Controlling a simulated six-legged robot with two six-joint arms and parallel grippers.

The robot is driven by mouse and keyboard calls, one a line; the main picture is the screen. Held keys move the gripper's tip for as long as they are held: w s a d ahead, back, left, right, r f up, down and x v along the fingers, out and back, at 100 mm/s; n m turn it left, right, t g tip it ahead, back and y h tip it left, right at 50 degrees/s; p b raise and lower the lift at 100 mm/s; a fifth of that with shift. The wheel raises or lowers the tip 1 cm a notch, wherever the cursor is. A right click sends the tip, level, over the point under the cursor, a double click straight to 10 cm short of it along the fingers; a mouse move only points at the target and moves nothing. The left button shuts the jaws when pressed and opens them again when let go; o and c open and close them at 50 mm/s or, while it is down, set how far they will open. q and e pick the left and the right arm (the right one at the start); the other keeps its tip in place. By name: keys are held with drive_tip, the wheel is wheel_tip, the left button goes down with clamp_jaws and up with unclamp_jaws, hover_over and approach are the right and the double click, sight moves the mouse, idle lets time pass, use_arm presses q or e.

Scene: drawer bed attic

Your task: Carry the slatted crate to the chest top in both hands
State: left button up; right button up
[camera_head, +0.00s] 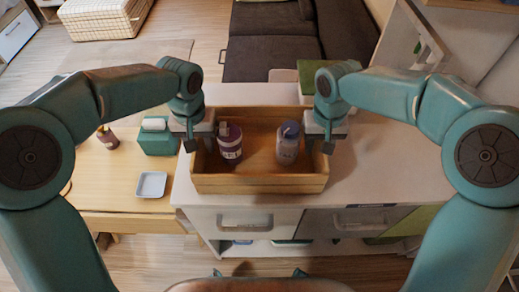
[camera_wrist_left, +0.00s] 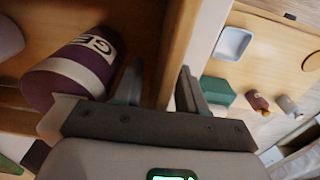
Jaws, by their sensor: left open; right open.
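The slatted crate (camera_head: 260,184) is a light wooden box on the white chest top (camera_head: 375,180), near its left end. A purple bottle with a white band (camera_head: 230,141) and a lilac bottle with a blue cap (camera_head: 288,143) stand inside it. My left gripper (camera_head: 198,144) is open at the crate's left wall. In the left wrist view its fingers (camera_wrist_left: 160,85) lie either side of that wall, with the purple bottle (camera_wrist_left: 75,75) close to the inner finger. My right gripper (camera_head: 318,146) is open at the right wall; its exact finger contact is unclear.
A dark sofa (camera_head: 270,45) stands behind. The chest top right of the crate is clear.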

use_arm(q)
drive_tip(key=shift+w, duration=0.15)
clamp_jaws()
use_arm(e)
drive_tip(key=shift+w, duration=0.15)
clamp_jaws()
